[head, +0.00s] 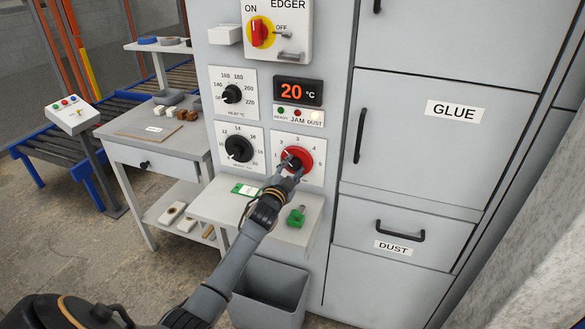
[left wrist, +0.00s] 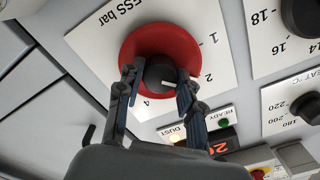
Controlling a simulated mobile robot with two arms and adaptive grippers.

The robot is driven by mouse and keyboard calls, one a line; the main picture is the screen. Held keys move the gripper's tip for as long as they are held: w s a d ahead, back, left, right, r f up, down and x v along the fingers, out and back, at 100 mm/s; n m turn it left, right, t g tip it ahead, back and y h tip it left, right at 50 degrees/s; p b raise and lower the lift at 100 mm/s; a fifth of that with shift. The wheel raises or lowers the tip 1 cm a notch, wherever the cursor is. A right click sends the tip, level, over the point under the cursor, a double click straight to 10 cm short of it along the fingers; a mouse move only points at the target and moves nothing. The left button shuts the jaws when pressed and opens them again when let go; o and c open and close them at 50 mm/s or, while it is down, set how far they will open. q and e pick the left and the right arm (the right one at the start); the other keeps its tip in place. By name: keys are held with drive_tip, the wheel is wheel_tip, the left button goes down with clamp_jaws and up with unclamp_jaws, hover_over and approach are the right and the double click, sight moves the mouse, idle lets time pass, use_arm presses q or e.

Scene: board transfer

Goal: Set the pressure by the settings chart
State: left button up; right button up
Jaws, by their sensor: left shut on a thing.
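The pressure knob is a red dial (head: 304,153) with a dark centre grip, on a white scale plate on the machine front. In the left wrist view the red dial (left wrist: 158,38) fills the upper middle. My left gripper (head: 291,165) is shut on the dark centre grip (left wrist: 156,76), one finger on each side. A white pointer mark shows on the grip, towards the 2 and 4 side; a finger hides part of the scale, so I cannot tell the exact value. I cannot make out a settings chart. My right gripper is not in view.
A dark knob (head: 239,149) sits left of the red dial, and the heat knob (head: 232,94) above it. The display (head: 298,91) reads 20 °C. A small ledge (head: 221,205) below holds a green-and-white card (head: 245,190) and a green object (head: 296,216). A grey bin (head: 268,290) stands beneath.

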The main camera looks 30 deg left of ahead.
use_arm(q)
drive_tip(key=o, duration=1.2)
drive_tip(key=v, duration=1.2)
drive_tip(key=shift+s+a+f, duration=0.1)
